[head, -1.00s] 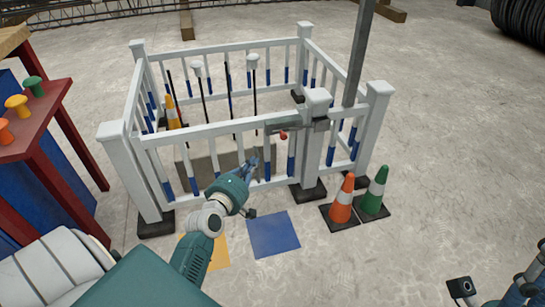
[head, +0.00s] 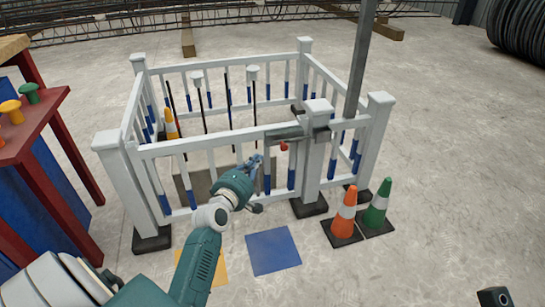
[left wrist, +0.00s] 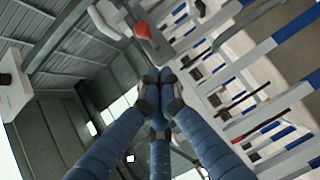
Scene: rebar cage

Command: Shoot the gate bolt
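The gate bolt (head: 287,134) is a grey bar on the top of the white gate, beside the gate post. Its red knob (head: 284,146) hangs just below the bar. The knob also shows in the left wrist view (left wrist: 142,30), above the fingertips. My left gripper (head: 257,160) is in front of the gate, slightly left of and below the knob. In the left wrist view its blue fingers (left wrist: 157,78) meet at the tips, with nothing seen between them. The fingertips look apart from the knob. My right gripper is not in view.
The white fence (head: 215,141) encloses pale blocks and several dark upright bars. An orange cone (head: 345,212) and a green cone (head: 377,207) stand right of the gate post. A red table (head: 40,120) stands at the left. A blue floor square (head: 272,250) lies before the gate.

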